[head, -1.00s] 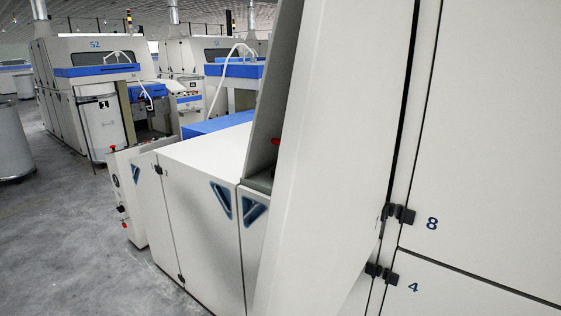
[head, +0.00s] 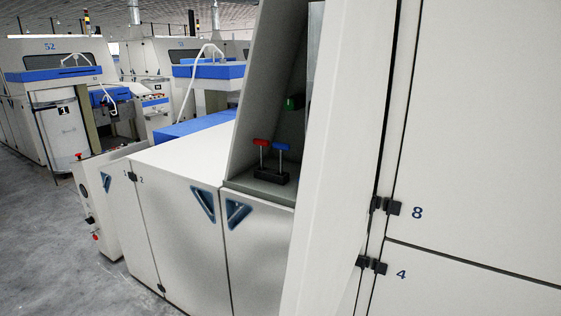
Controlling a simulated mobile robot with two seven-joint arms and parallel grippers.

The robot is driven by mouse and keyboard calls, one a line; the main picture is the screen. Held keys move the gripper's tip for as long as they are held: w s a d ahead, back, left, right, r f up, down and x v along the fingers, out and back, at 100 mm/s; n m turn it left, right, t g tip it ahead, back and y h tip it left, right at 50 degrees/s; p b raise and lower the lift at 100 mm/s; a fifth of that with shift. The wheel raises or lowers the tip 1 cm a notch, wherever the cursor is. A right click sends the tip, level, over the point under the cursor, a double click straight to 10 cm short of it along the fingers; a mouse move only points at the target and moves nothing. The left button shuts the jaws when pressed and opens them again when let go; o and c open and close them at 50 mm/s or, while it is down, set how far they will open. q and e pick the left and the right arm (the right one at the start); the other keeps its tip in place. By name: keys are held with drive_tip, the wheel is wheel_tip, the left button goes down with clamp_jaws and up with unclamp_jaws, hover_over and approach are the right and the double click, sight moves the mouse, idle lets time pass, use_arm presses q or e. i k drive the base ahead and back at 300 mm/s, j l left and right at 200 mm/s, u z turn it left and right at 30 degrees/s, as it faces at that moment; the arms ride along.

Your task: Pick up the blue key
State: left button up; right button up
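The blue key (head: 282,147) stands upright in a small black holder (head: 271,176) on a grey ledge inside a recess of the near machine. A red key (head: 262,142) stands in the same holder, just left of the blue one. Both have T-shaped handles on thin metal shafts. Neither of my grippers is in the head view.
A large white panel (head: 335,180) stands close on the recess's right side. White cabinets (head: 180,210) lie below and left. Free grey floor (head: 40,240) is at the left.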

sight(282, 146)
drive_tip(key=z, duration=1.7)
drive_tip(key=k+j+z, duration=0.15)
drive_tip(key=j, duration=0.3)
drive_tip(key=j+z, duration=0.1)
drive_tip(key=j, duration=0.35)
drive_tip(key=k+j+z, duration=0.15)
drive_tip(key=j, duration=0.25)
drive_tip(key=k+j+z, duration=0.15)
drive_tip(key=j, duration=0.25)
